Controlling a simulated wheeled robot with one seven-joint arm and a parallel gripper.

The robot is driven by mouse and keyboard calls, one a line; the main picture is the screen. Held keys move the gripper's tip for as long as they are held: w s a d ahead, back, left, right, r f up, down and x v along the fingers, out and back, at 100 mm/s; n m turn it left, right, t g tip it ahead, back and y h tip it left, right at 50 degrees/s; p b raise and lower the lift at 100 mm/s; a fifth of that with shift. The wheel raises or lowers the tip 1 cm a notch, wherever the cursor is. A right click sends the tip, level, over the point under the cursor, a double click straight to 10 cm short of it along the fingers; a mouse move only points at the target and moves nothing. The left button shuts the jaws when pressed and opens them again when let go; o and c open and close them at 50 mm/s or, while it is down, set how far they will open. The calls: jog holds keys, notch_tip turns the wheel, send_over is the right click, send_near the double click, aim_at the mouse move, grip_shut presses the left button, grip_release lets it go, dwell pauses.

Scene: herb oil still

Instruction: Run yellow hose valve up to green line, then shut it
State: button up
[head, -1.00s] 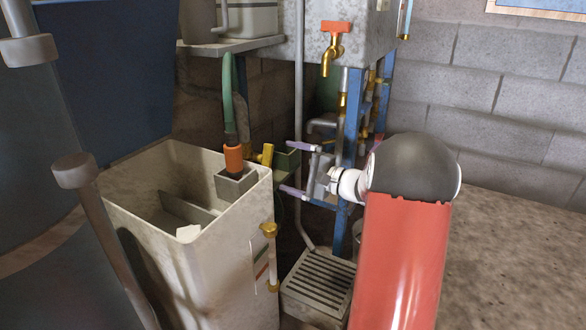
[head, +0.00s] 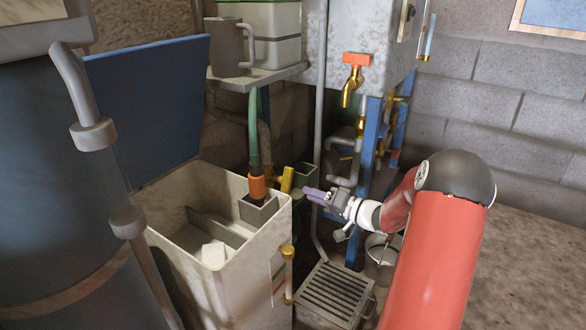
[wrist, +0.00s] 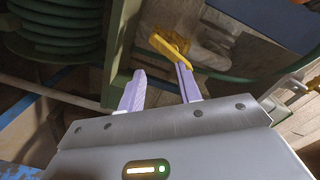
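The yellow valve handle (head: 286,179) is beside the orange coupling (head: 257,188) of the green hose (head: 253,125), which runs down into the pale tub (head: 270,235). The wrist view shows the yellow handle (wrist: 168,46) just beyond the tip of the right finger. My gripper (head: 312,195) is right of the handle, its lilac fingers pointing at it. In the wrist view my gripper (wrist: 160,85) is open, with nothing between its fingers. A gauge tube (head: 288,275) with brass ends stands on the tub's corner. Its level and the green line are too small to tell.
A slatted grey box (head: 335,292) and a bucket (head: 381,255) stand on the floor below my arm. A blue post (head: 371,140) and an orange-handled brass tap (head: 355,75) are behind. A grey mug (head: 230,48) sits on the shelf. Bare floor is at the right.

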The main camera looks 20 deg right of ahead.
aim_at(290, 185)
jog(key=shift+w+a+r+n+p, duration=0.2)
jog(key=shift+w+a+n+p, duration=0.7)
jog(key=shift+n, duration=0.35)
jog(key=shift+w+a+r+n+p, duration=0.2)
jog(key=shift+w+a+n+p, duration=0.45)
jog(key=shift+w+n+p, duration=0.45)
jog(key=shift+w+a+r+n+p, duration=0.2)
jog(key=shift+w+a+n+p, duration=0.55)
jog(key=shift+n, duration=0.6)
jog(key=shift+s, duration=0.1)
grip_shut()
